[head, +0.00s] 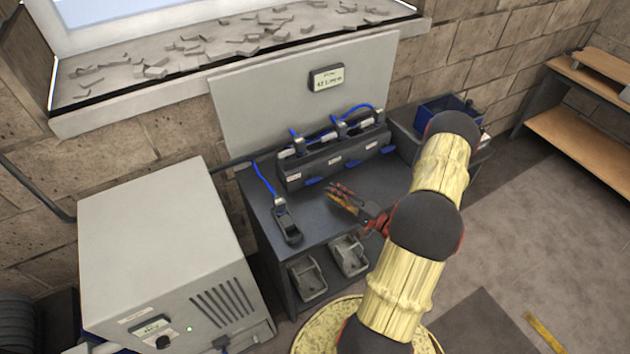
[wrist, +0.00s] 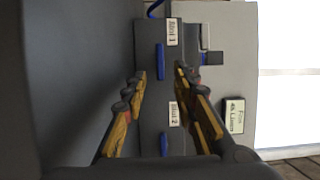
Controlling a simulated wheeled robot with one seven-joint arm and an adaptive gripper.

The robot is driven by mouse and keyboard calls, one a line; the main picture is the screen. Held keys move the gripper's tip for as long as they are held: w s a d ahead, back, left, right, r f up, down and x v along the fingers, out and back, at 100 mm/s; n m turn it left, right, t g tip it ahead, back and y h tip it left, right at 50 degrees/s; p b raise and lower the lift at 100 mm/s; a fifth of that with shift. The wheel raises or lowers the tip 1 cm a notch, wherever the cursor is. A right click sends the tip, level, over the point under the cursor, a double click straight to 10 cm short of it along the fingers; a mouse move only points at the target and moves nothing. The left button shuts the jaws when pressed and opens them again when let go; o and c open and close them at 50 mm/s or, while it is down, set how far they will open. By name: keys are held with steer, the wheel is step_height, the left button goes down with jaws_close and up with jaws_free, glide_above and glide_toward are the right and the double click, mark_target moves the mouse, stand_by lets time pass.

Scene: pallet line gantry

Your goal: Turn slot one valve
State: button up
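A dark grey manifold block (head: 325,168) stands at the back of the bench, with labels and blue lever handles along its front. In the wrist view the label "1" (wrist: 172,32) is at the top, with the slot one valve's blue lever (wrist: 161,62) just below it. This lever is the leftmost one in the head view (head: 315,181). The slot two lever (wrist: 164,145) shows lower down. My gripper (wrist: 160,74) is open and empty, its fingers pointing at the block on either side of the slot one lever's line. In the head view my gripper (head: 340,193) hovers over the bench, apart from the block.
A handheld device (head: 287,222) on a blue cable lies at the bench's left. A grey cabinet (head: 160,245) stands left. Two grey trays (head: 308,280) sit below the bench front. A sign (head: 326,78) hangs on the back panel. A blue bin (head: 436,108) is right.

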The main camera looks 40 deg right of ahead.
mark_target(316, 183)
steer(key=shift+w+a+b, duration=0.15)
steer(key=shift+w+a, duration=0.05)
steer(key=shift+w, duration=1.05)
steer(key=shift+w+a+b, duration=0.2)
steer(key=shift+w, duration=1.1)
steer(key=shift+w+a+b, duration=0.15)
steer(key=shift+w+a, duration=0.05)
steer(key=shift+w, duration=1.05)
steer(key=c, duration=0.3)
steer(key=c, duration=0.4)
jaws_close()
